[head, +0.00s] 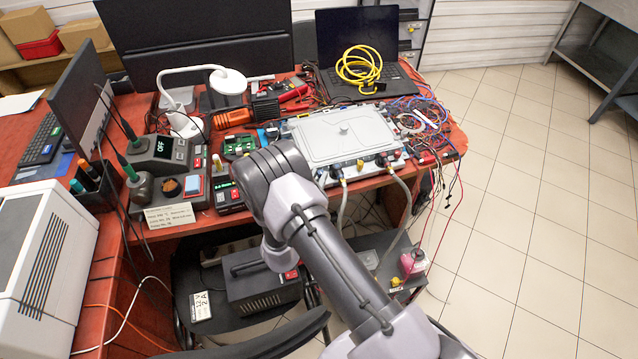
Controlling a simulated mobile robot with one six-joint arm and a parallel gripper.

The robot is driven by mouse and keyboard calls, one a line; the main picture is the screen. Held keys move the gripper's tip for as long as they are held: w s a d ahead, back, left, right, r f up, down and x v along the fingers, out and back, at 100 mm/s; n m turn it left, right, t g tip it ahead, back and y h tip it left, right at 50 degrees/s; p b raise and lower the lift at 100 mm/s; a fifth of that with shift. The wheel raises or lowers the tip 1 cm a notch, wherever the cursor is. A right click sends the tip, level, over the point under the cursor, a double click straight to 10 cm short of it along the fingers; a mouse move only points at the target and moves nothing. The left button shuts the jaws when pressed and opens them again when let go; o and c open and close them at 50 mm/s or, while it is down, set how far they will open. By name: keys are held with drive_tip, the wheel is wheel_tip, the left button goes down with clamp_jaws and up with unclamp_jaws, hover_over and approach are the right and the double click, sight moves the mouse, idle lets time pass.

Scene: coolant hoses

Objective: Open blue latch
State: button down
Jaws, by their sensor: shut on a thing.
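A grey-white box with a flat lid and a small knob (344,132) sits at the front of the red workbench. Dark fittings line its front edge, and two pale hoses (402,188) hang down from there. I cannot make out a blue latch for certain; the fittings are too small. My arm rises from the lower right, and its wrist covers the box's front left corner. My gripper is hidden behind my own arm, so its jaws and whatever they touch do not show.
Tangled wires (425,115) lie right of the box, and some hang off the bench. A laptop (352,40) with a coiled yellow cable (360,68) stands behind. A soldering station (160,160) and meters crowd the left. Tiled floor (530,200) is clear at right.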

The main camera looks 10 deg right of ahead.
drive_tip(key=shift+w+a+m+g+h+b, duration=0.1)
drive_tip(key=shift+m+g+h+b, duration=0.5)
drive_tip(key=shift+h, duration=0.2)
drive_tip(key=c, duration=1.3)
unclamp_jaws()
drive_tip(key=shift+r, duration=0.1)
